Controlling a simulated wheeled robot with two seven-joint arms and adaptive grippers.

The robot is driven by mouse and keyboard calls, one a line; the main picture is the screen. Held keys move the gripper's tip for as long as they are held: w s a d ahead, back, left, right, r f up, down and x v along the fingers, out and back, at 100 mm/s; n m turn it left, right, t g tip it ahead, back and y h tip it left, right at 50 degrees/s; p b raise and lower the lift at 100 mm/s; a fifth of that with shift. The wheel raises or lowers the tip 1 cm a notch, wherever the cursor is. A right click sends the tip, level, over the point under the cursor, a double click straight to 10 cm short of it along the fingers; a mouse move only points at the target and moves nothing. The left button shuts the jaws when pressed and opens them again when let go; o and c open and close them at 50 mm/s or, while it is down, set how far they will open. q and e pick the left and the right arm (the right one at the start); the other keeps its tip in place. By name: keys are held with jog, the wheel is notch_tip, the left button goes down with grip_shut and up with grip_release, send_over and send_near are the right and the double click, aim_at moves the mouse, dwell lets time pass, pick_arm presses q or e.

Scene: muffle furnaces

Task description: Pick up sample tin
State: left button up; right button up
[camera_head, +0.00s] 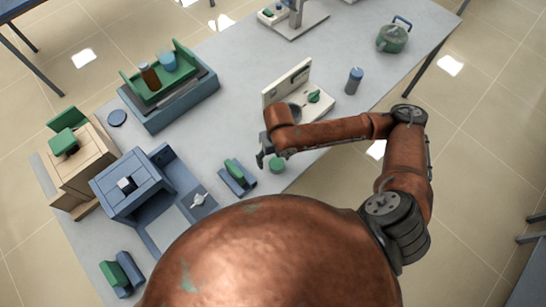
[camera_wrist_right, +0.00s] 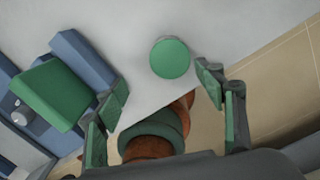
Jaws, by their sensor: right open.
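The sample tin looks like the small round green tin (camera_head: 277,166), standing on the grey table near its front edge. In the right wrist view its round green top (camera_wrist_right: 170,58) shows just beyond the fingertips, roughly midway across the gap. My right gripper (camera_head: 263,160) is open and empty, close to the tin on its left side in the head view. Both of its fingers (camera_wrist_right: 165,92) show apart in the wrist view, with the tin not between them. My left gripper is not in view.
A blue block with a green piece (camera_head: 238,176) stands just left of the tin, also beside the left finger in the wrist view (camera_wrist_right: 50,92). A white instrument (camera_head: 290,88) stands behind. Blue (camera_head: 130,185) and wooden (camera_head: 80,165) furnaces stand left. The table's edge runs close by the tin.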

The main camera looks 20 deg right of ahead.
aim_at(277, 163)
jog(key=shift+w+d+r+n, duration=0.15)
jog(key=shift+w+d+n, duration=0.15)
jog(key=shift+w+d, duration=0.15)
jog(key=shift+d, duration=0.2)
notch_tip(277, 163, down, 3)
jog(key=shift+s+d+r+b, duration=0.1)
jog(key=shift+s+b, duration=0.05)
jog(key=shift+b, duration=0.15)
notch_tip(277, 163, down, 4)
jog(key=shift+f+b, duration=0.25)
jog(key=shift+b, duration=0.15)
jog(key=shift+f, duration=0.15)
pick_arm(q)
jog(key=shift+d+f, duration=0.1)
jog(key=shift+f, duration=0.6)
pick_arm(e)
jog(key=shift+c, duration=0.3)
pick_arm(q)
jog(key=shift+s, duration=0.15)
pick_arm(e)
jog(key=c, duration=1.2)
jog(key=shift+c, duration=0.2)
